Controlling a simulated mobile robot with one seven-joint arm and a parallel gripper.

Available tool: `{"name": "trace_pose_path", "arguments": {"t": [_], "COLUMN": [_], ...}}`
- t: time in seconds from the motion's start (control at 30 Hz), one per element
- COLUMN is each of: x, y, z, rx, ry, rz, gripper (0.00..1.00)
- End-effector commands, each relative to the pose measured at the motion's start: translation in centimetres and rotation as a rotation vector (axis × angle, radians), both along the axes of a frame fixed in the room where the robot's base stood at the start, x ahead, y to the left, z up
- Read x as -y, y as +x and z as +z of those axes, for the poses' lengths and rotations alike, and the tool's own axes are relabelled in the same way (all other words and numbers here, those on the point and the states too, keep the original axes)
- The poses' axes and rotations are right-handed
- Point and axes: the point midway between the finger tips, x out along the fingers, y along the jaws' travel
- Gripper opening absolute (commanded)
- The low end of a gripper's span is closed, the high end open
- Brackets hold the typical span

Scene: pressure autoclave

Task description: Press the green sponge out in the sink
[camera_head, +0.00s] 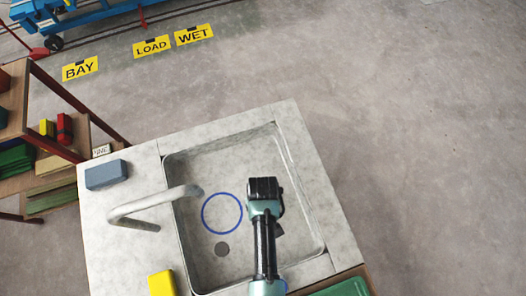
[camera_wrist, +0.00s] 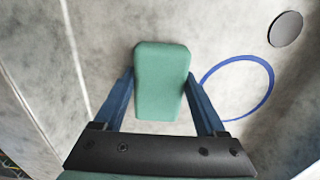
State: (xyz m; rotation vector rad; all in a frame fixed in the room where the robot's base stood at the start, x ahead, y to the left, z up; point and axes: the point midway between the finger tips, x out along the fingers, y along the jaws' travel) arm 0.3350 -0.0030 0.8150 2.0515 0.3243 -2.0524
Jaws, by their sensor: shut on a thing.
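The green sponge (camera_wrist: 162,82) is between the two blue fingers of my gripper (camera_wrist: 161,76) in the wrist view, with a finger on each side. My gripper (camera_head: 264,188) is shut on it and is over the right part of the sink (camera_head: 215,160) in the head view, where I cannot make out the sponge. A blue ring (camera_head: 203,213) marks the sink floor, left of my gripper, and it also shows in the wrist view (camera_wrist: 271,80). The height of the sponge above the sink floor is hard to tell.
A dark round drain (camera_head: 222,249) lies below the ring. A grey tap (camera_head: 150,203) reaches over the sink's left edge. A grey-blue block (camera_head: 106,174) and a yellow block (camera_head: 162,284) are on the counter at left. A shelf (camera_head: 60,88) stands farther left.

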Motion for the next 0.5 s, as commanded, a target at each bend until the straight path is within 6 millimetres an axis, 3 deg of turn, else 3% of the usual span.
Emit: {"name": "trace_pose_path", "arguments": {"t": [0.5], "x": [0.00], "y": [0.01], "z": [-0.68], "rx": [0.000], "ry": [0.000], "rz": [0.000], "gripper": [0.13]}}
